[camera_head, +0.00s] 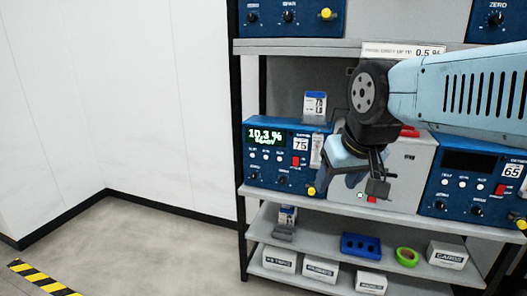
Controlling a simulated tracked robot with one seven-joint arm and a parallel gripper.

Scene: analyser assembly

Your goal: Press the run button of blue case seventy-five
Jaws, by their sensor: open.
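Blue case seventy-five (265,178) stands at the left end of the middle shelf, marked by a white "75" label. Its lit display (265,137) reads "10.3 %" and "READY". Several small pale round buttons (265,157) sit in a row below the display, with a red switch (295,161) to their right. The captions are too small to tell which button is run. My gripper (374,186) is open and empty, to the right of the case in front of a grey unit. My arm hides part of that unit. I see no contact with the case's buttons.
Blue case sixty-five (449,199) stands on the right with a dark display. A card holder (315,106) stands on case seventy-five. A yellow knob (311,191) sits at its lower right. The lower shelf holds boxes, a blue tray (361,244) and green tape (407,256). Floor on the left is clear.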

